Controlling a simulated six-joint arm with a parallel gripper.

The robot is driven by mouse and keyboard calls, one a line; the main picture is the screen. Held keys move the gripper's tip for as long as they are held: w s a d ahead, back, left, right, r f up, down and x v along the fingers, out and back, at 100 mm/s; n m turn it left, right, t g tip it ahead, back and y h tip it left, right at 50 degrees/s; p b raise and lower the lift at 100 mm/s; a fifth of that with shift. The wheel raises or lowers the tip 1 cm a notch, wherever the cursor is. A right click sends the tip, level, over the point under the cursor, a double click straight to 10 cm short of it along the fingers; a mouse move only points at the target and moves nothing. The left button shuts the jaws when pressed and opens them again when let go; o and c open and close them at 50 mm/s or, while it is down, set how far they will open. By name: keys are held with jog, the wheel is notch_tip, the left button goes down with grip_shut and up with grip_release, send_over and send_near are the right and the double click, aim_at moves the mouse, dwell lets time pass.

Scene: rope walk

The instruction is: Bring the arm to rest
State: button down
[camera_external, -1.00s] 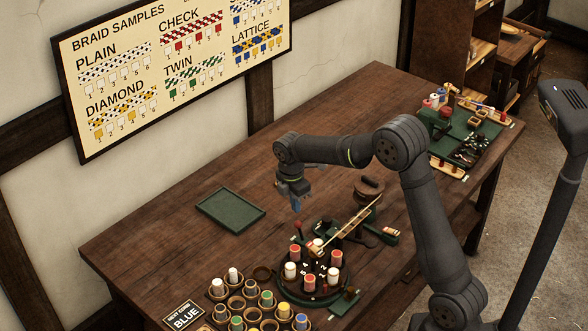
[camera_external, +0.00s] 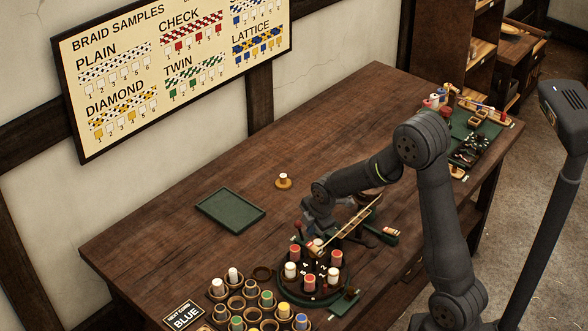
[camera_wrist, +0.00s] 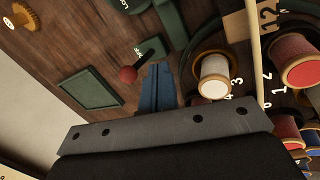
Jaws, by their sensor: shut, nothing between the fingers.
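My arm is bent over the braiding station, with my gripper (camera_external: 314,226) low and close to the round dark braiding disc (camera_external: 337,296). In the wrist view my gripper's blue fingers (camera_wrist: 157,84) are together with nothing between them. They are beside a red-knobbed lever (camera_wrist: 128,74) and a white spool (camera_wrist: 214,78) on the disc. In the external view the wrist hides part of the station, and the fingertips are hard to make out.
The disc carries several red and white spools. A rack of coloured spools (camera_external: 252,287) stands at the front. The table's far left (camera_external: 150,225) is clear.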

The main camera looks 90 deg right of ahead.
jog(key=shift+s+a+f+h, duration=0.2)
jog(key=shift+s+a+h, duration=0.1)
jog(key=shift+s+a, duration=0.15)
jog(key=shift+s+a+f+t, duration=0.1)
jog(key=shift+t, duration=0.3)
